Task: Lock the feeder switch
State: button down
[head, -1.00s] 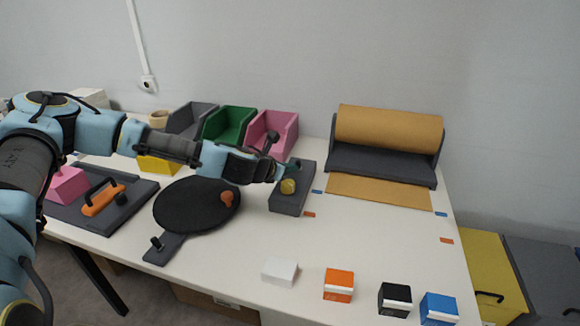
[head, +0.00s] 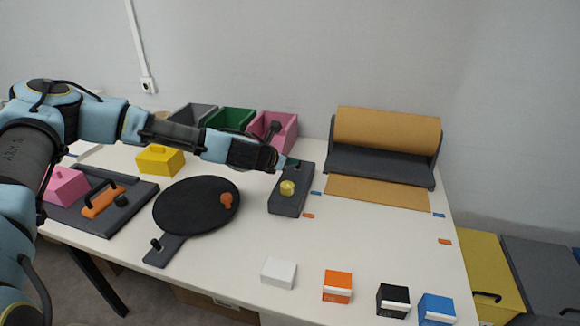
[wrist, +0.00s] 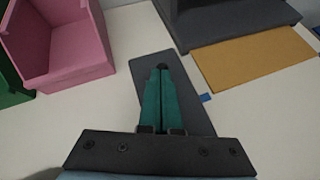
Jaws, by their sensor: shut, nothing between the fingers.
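A dark grey oblong box (head: 291,203) with a yellow knob (head: 287,188) on top, apparently the feeder switch, lies on the table left of the paper roll. My gripper (head: 291,165) is over the far end of this box, beyond the yellow knob. Its green fingers are together and empty in the wrist view (wrist: 161,75), above the grey box (wrist: 150,65). A small dark round part (wrist: 162,66) shows at the fingertips; I cannot tell whether they touch it. The yellow knob is hidden in the wrist view.
A pink bin (head: 283,130) and a green bin (head: 228,119) stand behind my arm. The paper roll (head: 388,130) stands right. A round black plate (head: 190,210) lies left. Small boxes, including a white one (head: 279,272), line the front edge.

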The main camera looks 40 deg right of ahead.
jog(key=shift+r, duration=0.1)
jog(key=shift+r+p, duration=0.65)
jog(key=shift+r, duration=0.1)
